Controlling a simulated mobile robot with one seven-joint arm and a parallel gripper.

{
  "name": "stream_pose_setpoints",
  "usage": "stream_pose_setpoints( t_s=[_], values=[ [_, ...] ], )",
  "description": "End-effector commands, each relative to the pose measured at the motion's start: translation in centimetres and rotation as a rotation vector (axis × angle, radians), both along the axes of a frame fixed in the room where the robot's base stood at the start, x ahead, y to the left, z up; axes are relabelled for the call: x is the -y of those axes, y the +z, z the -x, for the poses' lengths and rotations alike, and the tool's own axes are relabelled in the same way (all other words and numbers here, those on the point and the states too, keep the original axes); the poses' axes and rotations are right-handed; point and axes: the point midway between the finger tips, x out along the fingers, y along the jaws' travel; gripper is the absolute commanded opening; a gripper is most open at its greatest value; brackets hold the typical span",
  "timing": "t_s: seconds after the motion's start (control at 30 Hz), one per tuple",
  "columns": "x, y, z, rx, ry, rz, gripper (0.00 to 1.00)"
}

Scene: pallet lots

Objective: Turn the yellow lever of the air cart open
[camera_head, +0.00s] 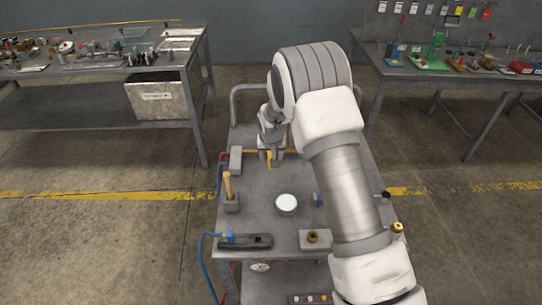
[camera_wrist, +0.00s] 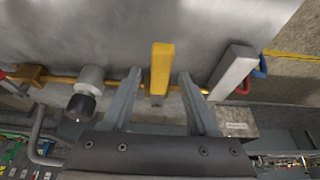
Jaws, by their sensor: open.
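The air cart (camera_head: 262,215) is a grey wheeled table with a yellow pipe along its far side. The yellow lever (camera_head: 269,162) shows at the far end of the cart top, by my gripper (camera_head: 271,157). In the wrist view, the yellow lever (camera_wrist: 161,68) is a short straight bar standing across the yellow pipe (camera_wrist: 60,79). My gripper (camera_wrist: 160,76) is open, with one finger on each side of the lever and a visible gap on both sides. The finger ends overlap the pipe line; I cannot tell whether they touch it.
On the cart are a wooden-handled tool (camera_head: 228,187) in a holder, a round white-faced dial (camera_head: 287,202), a brass fitting on a block (camera_head: 313,237) and blue and red hoses at left. Cluttered benches stand at back left (camera_head: 95,130) and back right (camera_head: 460,78).

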Motion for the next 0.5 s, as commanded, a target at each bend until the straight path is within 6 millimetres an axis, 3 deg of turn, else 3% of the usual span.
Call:
stream_pose_setpoints(
  t_s=[0.07,0.37,0.5],
  values=[
    [0.0,0.02,0.01,0.0,0.0,0.0,0.56],
    [0.01,0.02,0.02,0.0,0.0,0.0,0.02],
    [0.01,0.03,0.02,0.0,0.0,0.0,0.0]
  ],
)
